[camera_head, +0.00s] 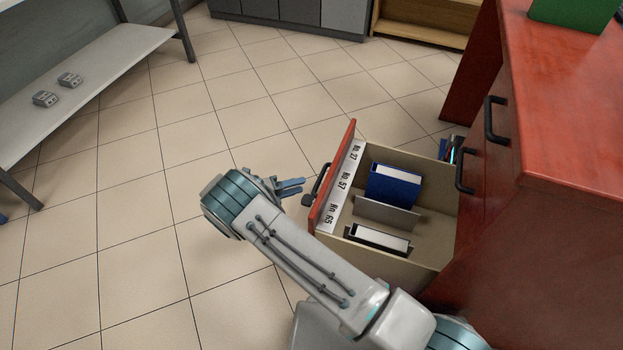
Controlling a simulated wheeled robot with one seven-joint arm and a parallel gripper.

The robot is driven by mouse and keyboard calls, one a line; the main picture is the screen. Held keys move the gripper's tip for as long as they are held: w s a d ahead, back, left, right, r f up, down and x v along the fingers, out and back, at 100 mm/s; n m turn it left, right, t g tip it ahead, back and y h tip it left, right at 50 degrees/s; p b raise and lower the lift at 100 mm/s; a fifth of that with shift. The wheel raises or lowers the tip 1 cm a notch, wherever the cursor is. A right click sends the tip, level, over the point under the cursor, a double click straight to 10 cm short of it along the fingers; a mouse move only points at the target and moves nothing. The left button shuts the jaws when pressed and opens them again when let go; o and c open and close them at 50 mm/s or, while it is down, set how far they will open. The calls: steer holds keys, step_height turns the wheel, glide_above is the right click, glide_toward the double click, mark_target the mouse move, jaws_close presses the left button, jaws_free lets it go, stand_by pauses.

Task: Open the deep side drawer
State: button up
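The deep side drawer (400,238) is pulled far out of the red desk (575,130), and its inside shows. Its red front (337,172) faces left and carries a dark bar handle (318,184). My gripper (297,186) is just left of the handle, with its fingers pointing right toward it. The two blue-grey fingers show a small gap between them and look open and empty. They seem apart from the handle, though the lower end of the handle is close to them.
The drawer holds a blue binder (394,185), a grey divider (385,214) and a white-topped file (380,238). Numbered labels (344,187) line its front. Other desk handles (494,120) are above right. A shelf (95,75) stands left; tiled floor (130,230) is clear.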

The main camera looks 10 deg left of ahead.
steer(key=v, duration=0.5)
steer(key=shift+s+a+p, duration=0.2)
steer(key=shift+a+p, duration=0.1)
steer(key=shift+p, duration=0.05)
steer(key=d+r+m+g+y+p, duration=0.25)
steer(key=d+r+m+p, duration=0.35)
steer(key=r, duration=0.7)
steer(key=w+d+r+m+g+y+p, duration=0.1)
steer(key=d+r+m+g+p, duration=0.35)
steer(key=d+r+m, duration=0.55)
steer(key=d+r+m+g+y+p, duration=0.25)
steer(key=d+r+p, duration=0.3)
steer(key=r, duration=0.95)
steer(key=s+d+r+m+t+y+p, duration=0.1)
steer(key=s+d+r+m+p, duration=0.3)
steer(key=r, duration=0.6)
steer(key=s+d+r+m+t+y+p, duration=0.1)
steer(key=s+d+r+m+y+p, duration=0.3)
steer(key=s+r+m+p, duration=0.4)
steer(key=s+d+r+m+t+y+p, duration=0.1)
steer(key=s+d+r+m+p, duration=0.4)
steer(key=r+m, duration=0.6)
steer(key=s+y+p, duration=0.1)
steer(key=s+p, duration=0.1)
steer(key=s, duration=0.1)
steer(key=shift+s+r+y, duration=0.3)
steer(key=shift+s+r, duration=0.05)
steer(key=shift+s, duration=0.05)
